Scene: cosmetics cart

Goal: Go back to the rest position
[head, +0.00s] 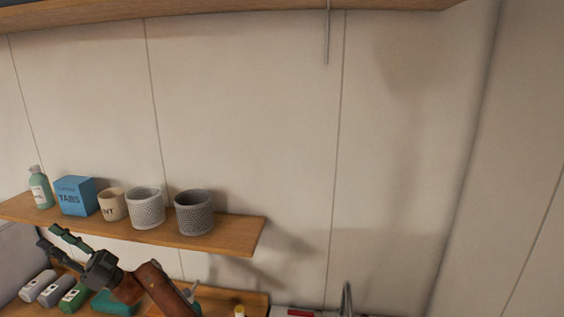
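In the picture the fingertips lie just below the front edge of the wooden shelf (228,243). I cannot tell whether they touch it.
On the shelf stand a green pump bottle (41,190), a blue TABS box (75,196), a cream cup (112,204) and two textured pots (146,208) (194,212). Several bottles (75,296) lie lower left. A board (250,5) overhangs the top. The wall's middle is bare.

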